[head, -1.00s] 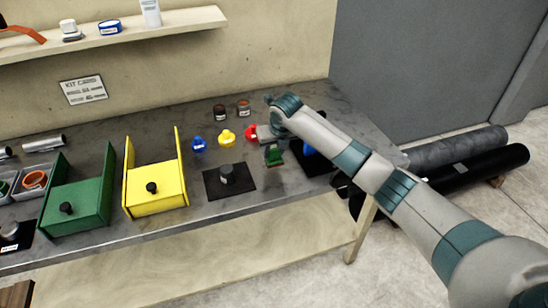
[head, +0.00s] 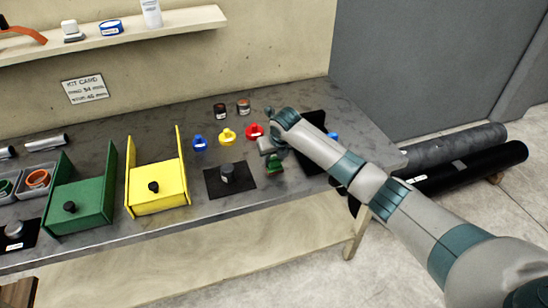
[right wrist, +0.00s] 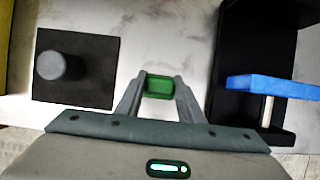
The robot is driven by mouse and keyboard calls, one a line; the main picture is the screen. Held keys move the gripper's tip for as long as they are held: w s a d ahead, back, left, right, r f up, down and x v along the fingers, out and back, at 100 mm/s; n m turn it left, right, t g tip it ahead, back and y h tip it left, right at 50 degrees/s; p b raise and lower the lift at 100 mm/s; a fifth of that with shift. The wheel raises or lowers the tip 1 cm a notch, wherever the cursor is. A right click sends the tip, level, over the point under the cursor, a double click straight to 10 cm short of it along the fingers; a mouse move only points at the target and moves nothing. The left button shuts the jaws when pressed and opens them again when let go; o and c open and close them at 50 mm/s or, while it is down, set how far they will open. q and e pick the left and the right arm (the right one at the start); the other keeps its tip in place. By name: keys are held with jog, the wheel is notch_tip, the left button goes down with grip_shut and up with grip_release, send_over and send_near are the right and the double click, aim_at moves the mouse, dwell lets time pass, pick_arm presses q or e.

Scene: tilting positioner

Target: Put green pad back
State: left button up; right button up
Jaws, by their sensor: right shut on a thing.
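A small green pad (head: 276,166) is between the fingers of my right gripper (head: 272,150), which is shut on it. In the right wrist view the green pad (right wrist: 159,87) sits between the two fingertips, over the grey bench top. To its right is a black fixture (right wrist: 234,60) with a blue bar (right wrist: 268,86) across it. In the head view the black fixture (head: 314,158) is partly hidden behind my right arm, and a bit of blue shows beside it. My left gripper is not in view.
A black square plate with a grey knob (head: 227,174) lies left of the gripper. Red (head: 254,131), yellow (head: 227,136) and blue (head: 199,142) ringed pieces stand behind. Yellow (head: 156,200) and green (head: 80,215) boxes stand farther left.

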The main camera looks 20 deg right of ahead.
jog(key=o, duration=1)
jog(key=shift+r, duration=0.1)
jog(key=b+v, duration=0.3)
jog(key=v, duration=0.9)
